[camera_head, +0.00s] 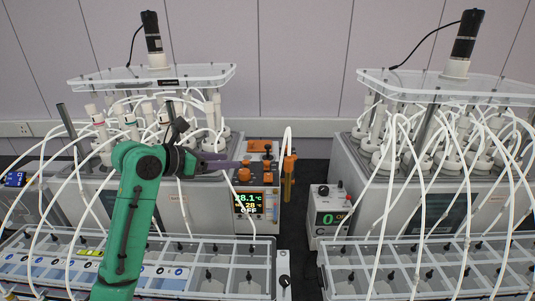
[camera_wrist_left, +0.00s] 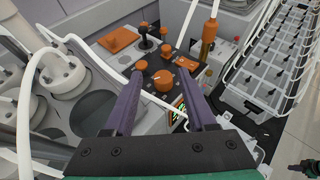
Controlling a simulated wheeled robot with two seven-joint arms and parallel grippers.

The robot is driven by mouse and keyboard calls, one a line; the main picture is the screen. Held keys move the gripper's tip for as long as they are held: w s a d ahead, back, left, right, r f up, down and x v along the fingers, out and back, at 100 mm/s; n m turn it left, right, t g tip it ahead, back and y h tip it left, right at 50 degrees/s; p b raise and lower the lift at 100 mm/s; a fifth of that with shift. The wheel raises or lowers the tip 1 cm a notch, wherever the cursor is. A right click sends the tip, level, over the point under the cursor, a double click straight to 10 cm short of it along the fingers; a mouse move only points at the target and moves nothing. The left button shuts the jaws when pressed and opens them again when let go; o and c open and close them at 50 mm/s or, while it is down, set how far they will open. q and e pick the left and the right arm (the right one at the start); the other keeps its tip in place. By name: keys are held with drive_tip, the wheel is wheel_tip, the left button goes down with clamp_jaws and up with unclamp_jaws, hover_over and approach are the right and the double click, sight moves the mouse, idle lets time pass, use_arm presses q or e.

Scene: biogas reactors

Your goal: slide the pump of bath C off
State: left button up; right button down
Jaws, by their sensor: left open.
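The bath control unit (camera_head: 257,200) stands in the middle of the head view, with a display (camera_head: 247,204) reading about 28.1°C, 28 and OFF. Orange knobs (camera_head: 244,174) sit on its black top panel, which also shows in the wrist view with an orange knob (camera_wrist_left: 163,81) and black-stemmed controls (camera_wrist_left: 144,40). My left gripper (camera_head: 236,165) is open and empty over the panel's left side. In the wrist view its purple fingers (camera_wrist_left: 161,92) flank the knob, apparently apart from it.
Reactor baths with white tubes (camera_head: 398,140) stand on both sides. An orange-capped tube (camera_head: 289,178) rises right of the panel. A dark and green part, possibly my right arm, shows at the wrist view's lower right.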

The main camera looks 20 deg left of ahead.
sight(266, 161)
use_arm(q)
drive_tip(key=shift+d+r+p, duration=0.15)
drive_tip(key=shift+d+p, duration=0.6)
drive_tip(key=shift+d, duration=0.35)
drive_tip(key=shift+p+x, duration=0.35)
drive_tip(key=shift+x, duration=0.6)
drive_tip(key=x, duration=0.4)
drive_tip(key=p+x, duration=0.1)
drive_tip(key=shift+w, duration=0.45)
drive_tip(key=x, duration=0.3)
drive_tip(key=shift+w+a+f+p, duration=0.1)
drive_tip(key=shift+w+f+p, duration=0.05)
drive_tip(key=shift+f+p, duration=0.2)
drive_tip(key=shift+s, duration=0.25)
drive_tip(key=shift+c, duration=1)
drive_tip(key=shift+w, duration=0.15)
clamp_jaws()
use_arm(e)
drive_tip(key=s+r, duration=0.3)
drive_tip(key=r, duration=0.1)
drive_tip(key=shift+s, duration=0.4)
